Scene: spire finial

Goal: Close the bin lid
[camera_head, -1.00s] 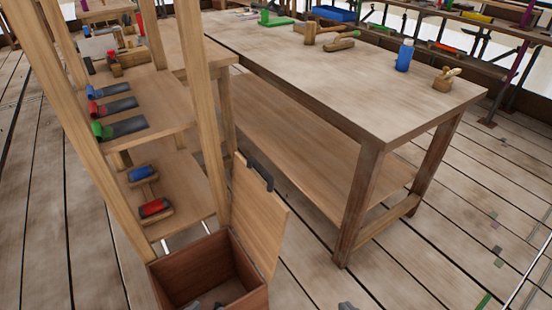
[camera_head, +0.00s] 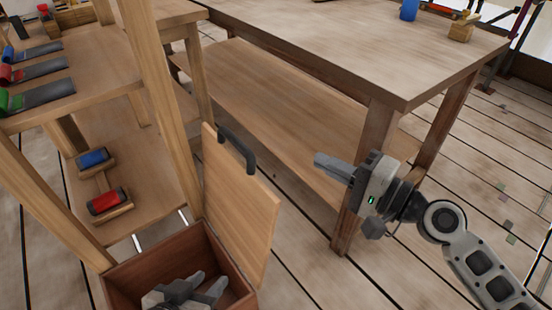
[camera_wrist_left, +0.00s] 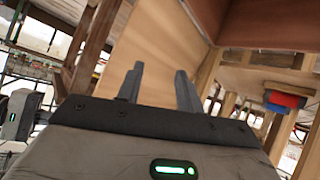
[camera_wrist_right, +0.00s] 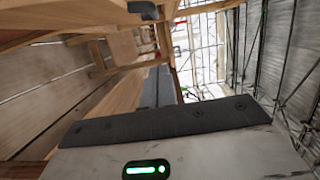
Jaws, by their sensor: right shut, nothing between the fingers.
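The wooden bin (camera_head: 128,272) stands at the bottom of the head view with its top open. Its pale lid (camera_head: 240,205) stands up on the bin's right side, with a dark handle (camera_head: 238,150) at its upper edge. My left gripper (camera_head: 203,282) is over the bin's opening, left of the lid, with its fingers apart and nothing between them. The left wrist view shows these open fingers (camera_wrist_left: 159,88) before a pale wooden panel. My right gripper (camera_head: 335,168) is shut and empty, right of the lid and apart from it. Its closed fingers (camera_wrist_right: 156,88) show in the right wrist view.
A large workbench (camera_head: 370,45) with a lower shelf stands behind the lid and right gripper; its near leg is close to that gripper. A wooden rack (camera_head: 145,195) with red and blue tools rises left of the bin. Plank floor (camera_head: 320,285) is clear right of the bin.

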